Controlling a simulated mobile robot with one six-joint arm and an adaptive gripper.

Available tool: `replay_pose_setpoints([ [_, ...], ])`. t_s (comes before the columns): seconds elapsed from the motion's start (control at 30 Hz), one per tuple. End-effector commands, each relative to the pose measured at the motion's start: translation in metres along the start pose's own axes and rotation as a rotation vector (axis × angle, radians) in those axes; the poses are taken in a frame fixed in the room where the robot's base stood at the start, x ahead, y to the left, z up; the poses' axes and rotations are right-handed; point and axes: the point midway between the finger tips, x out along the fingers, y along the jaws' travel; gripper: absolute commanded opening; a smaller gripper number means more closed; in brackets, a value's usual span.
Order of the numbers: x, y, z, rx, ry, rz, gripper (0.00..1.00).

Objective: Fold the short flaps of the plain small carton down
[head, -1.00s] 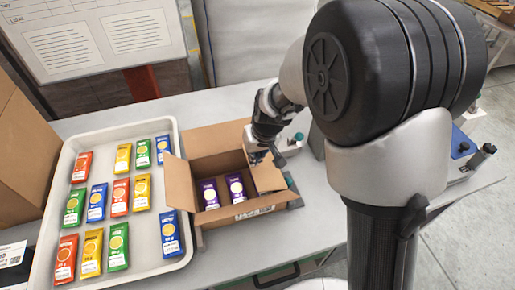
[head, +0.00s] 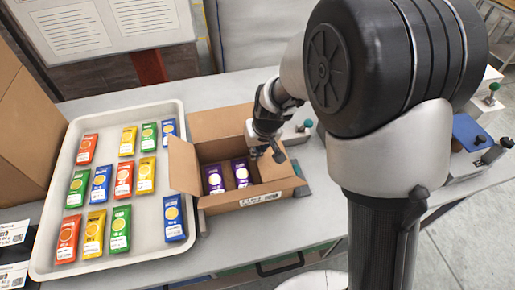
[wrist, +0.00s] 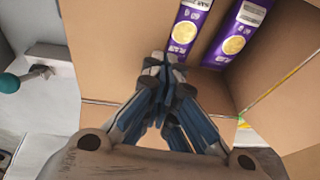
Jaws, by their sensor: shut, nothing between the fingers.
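The plain small carton (head: 225,203) stands open on the table in the head view. Two purple packets (head: 214,178) lie inside it. Its left flap (head: 183,166) stands up and leans outward; its back flap (head: 222,122) is raised. My gripper (head: 276,154) is over the carton's right part. In the wrist view my gripper (wrist: 161,66) is shut and empty, its tips in front of brown cardboard (wrist: 98,45) close to the packets; contact is unclear.
A white tray (head: 63,258) with rows of coloured packets stands left of the carton. A large brown box (head: 25,130) is at the far left. A blue-topped device (head: 470,132) is at right.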

Motion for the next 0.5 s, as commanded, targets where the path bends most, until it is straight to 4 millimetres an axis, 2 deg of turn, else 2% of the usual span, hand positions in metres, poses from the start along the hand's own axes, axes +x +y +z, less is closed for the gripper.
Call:
replay_pose_setpoints([
  [0.27, -0.002, 0.0, 0.0, -0.001, -0.002, 0.0, 0.0],
  [0.5, -0.012, -0.001, -0.003, -0.001, -0.001, 0.0, 0.0],
])
